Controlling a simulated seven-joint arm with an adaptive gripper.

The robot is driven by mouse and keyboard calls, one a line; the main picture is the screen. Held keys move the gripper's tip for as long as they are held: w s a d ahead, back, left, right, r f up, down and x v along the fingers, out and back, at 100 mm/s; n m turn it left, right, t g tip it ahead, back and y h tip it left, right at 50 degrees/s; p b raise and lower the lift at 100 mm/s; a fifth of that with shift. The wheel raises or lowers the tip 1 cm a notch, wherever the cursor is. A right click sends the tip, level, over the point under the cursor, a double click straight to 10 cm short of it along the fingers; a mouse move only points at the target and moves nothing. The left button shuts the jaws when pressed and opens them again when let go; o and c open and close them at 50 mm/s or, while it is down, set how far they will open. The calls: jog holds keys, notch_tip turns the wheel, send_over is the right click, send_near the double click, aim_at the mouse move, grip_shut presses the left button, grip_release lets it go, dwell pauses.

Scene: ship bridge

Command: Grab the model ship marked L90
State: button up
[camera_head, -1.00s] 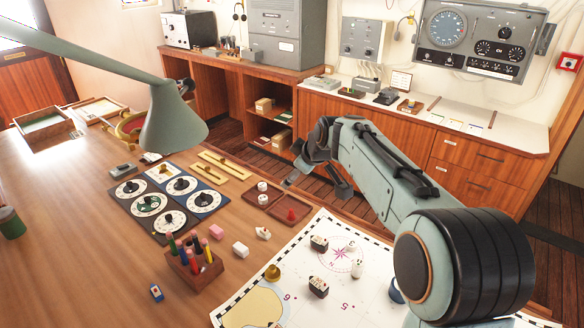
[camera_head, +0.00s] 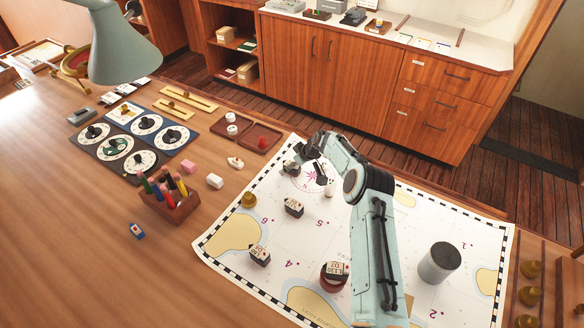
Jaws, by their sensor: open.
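Several small dark-hulled model ships with white, marked tops stand on the chart (camera_head: 390,250). One ship (camera_head: 290,167) is at the chart's far left, by the compass rose. A second ship (camera_head: 293,208) is nearer the middle, a third (camera_head: 260,255) is closer to me, and a fourth (camera_head: 336,270) sits on a round reddish base. The tops' lettering is too small to read surely, so I cannot tell which is L90. My gripper (camera_head: 309,172) is open and points down above the compass rose, close to the right of the first ship. Its fingers look empty.
A small white figure (camera_head: 330,188) stands beside my gripper. A dark-topped cylinder (camera_head: 439,263) stands at right.

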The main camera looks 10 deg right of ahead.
jog(key=shift+w+a+f, duration=0.1)
jog(key=shift+w+f, duration=0.05)
jog(key=shift+f, duration=0.1)
jog(key=c, duration=1.2)
